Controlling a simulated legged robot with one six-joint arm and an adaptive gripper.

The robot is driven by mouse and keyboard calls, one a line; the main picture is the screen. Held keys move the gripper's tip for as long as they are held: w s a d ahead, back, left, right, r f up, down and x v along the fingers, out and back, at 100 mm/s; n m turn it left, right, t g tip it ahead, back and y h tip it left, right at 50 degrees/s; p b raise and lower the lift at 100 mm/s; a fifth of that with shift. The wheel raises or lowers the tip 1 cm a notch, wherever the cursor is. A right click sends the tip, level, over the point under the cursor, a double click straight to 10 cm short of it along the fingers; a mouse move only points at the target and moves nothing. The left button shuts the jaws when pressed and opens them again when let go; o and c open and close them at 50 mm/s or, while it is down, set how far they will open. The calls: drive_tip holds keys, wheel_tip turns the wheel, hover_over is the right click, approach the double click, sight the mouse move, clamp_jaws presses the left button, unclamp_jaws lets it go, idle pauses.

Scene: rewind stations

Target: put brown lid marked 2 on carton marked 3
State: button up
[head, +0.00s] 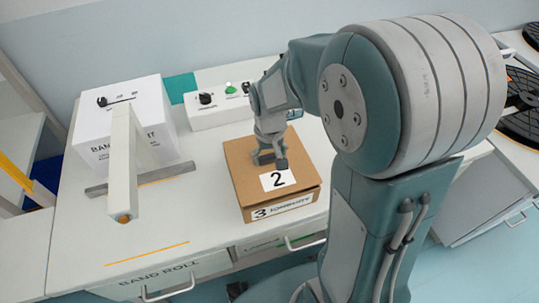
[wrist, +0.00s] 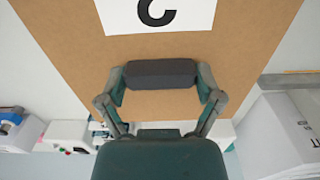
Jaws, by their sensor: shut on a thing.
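The brown lid marked 2 (head: 240,172) lies over the top of the carton marked 3 (head: 283,210), roughly lined up with it. I cannot tell whether it is fully seated or slightly raised. The carton's 3 label shows on its front face below the lid. My gripper (head: 272,157) is shut on the lid's dark handle. In the wrist view the gripper (wrist: 160,88) has its fingers at both ends of the dark grey handle (wrist: 160,70), and the lid (wrist: 262,25) fills much of the picture.
A white control box (head: 217,108) with a green button stands behind the carton. A white band roll machine (head: 122,135) with a projecting arm stands at the left. The bench top (head: 190,215) between it and the carton is clear. Black reels (head: 522,100) are at the far right.

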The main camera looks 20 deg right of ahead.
sight(269, 156)
drive_tip(key=shift+f, duration=1.05)
drive_tip(key=o, duration=0.9)
drive_tip(key=shift+c, duration=0.2)
wheel_tip(269, 156, up, 12)
drive_tip(key=shift+f, duration=0.1)
drive_tip(key=s+r+t, duration=0.2)
drive_tip(key=s+r, duration=0.1)
drive_tip(key=s, duration=0.4)
drive_tip(key=s+r+t, duration=0.3)
drive_tip(key=s, duration=0.4)
drive_tip(key=shift+r+t, duration=0.3)
drive_tip(key=shift+r, duration=0.1)
